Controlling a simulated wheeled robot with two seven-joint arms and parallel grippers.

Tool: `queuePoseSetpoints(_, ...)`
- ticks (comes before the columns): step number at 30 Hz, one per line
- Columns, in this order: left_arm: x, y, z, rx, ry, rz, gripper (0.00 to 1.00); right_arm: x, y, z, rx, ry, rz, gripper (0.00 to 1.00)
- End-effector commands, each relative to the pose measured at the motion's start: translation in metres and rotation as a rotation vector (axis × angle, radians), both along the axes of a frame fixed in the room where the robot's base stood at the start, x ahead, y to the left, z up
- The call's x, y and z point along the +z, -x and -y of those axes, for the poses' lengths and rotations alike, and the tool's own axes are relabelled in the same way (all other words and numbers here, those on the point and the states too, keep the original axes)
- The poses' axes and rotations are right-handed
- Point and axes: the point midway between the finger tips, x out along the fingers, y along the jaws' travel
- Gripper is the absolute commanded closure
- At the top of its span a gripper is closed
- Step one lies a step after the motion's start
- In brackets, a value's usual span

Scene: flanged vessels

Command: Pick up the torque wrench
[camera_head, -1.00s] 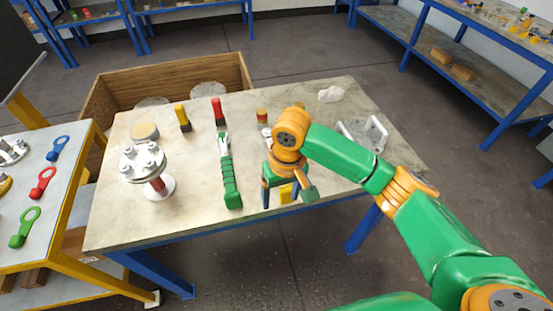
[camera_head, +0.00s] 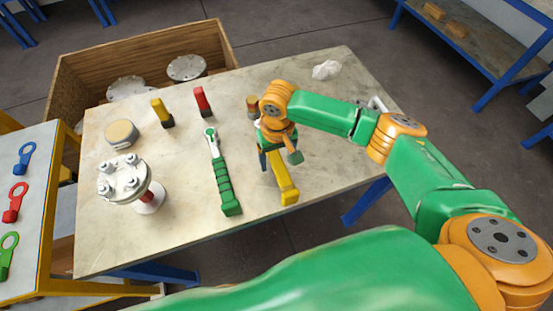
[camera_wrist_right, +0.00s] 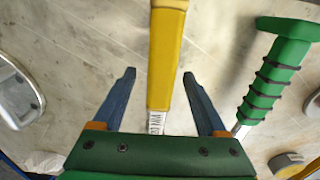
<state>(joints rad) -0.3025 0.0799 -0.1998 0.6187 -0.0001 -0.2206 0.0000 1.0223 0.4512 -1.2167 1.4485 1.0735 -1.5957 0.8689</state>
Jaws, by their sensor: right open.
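Two long tools lie side by side on the table, and I cannot tell for sure which is the torque wrench. One has a yellow handle (camera_head: 285,184) and, in the right wrist view (camera_wrist_right: 165,55), a pale shaft with dark printed marks. The other has a ridged green handle (camera_head: 226,188) and a silver round head; it also shows in the right wrist view (camera_wrist_right: 270,80). My right gripper (camera_head: 272,165) is open over the yellow-handled tool. In the right wrist view its fingers (camera_wrist_right: 158,80) stand on either side of that tool, apart from it. My left gripper is out of view.
The table (camera_head: 185,240) also holds a flanged vessel (camera_head: 130,185), a round tan lid (camera_head: 121,133), a yellow block (camera_head: 161,114), a red block (camera_head: 202,101) and a crumpled white cloth (camera_head: 326,70). A wooden crate (camera_head: 60,85) stands behind. A side table (camera_head: 35,235) is at left.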

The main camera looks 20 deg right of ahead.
Motion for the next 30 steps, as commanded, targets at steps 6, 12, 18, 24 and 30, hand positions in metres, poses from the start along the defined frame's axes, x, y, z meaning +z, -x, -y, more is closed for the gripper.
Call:
queuePoseSetpoints(6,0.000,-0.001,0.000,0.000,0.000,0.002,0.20,0.000,0.000,0.000,0.000,-0.001,0.001,0.36)
queuePoseSetpoints(12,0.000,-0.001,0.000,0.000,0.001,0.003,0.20,0.000,0.000,0.000,0.000,-0.001,0.001,0.90)
queuePoseSetpoints(18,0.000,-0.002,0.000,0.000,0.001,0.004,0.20,0.001,-0.001,-0.001,0.000,-0.001,0.002,1.00)
queuePoseSetpoints(24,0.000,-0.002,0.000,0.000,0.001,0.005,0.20,0.003,-0.001,-0.001,0.000,-0.002,0.002,1.00)
queuePoseSetpoints(30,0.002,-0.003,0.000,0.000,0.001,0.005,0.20,0.025,-0.002,-0.001,0.000,-0.003,0.004,1.00)
